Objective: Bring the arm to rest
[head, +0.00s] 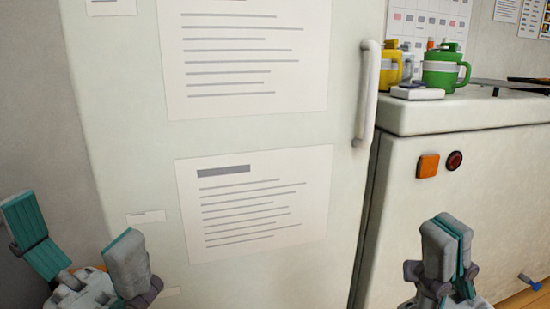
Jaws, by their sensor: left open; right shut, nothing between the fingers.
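My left gripper (82,240) is at the lower left, in front of the fridge's left edge. Its two teal-padded fingers are spread wide and nothing is between them. My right gripper (447,228) is at the lower right, in front of the white counter unit. Its fingers point up, pressed together, and it is empty. The links of both arms are mostly out of the picture below. No bento tray shows in the head view.
A tall pale fridge (140,120) with a vertical handle (367,95) and paper sheets fills the middle. On the counter (440,118) at the right stand a yellow mug (389,72), a green mug (439,76) and a small white box (416,93). Wooden floor (530,298) shows at the lower right.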

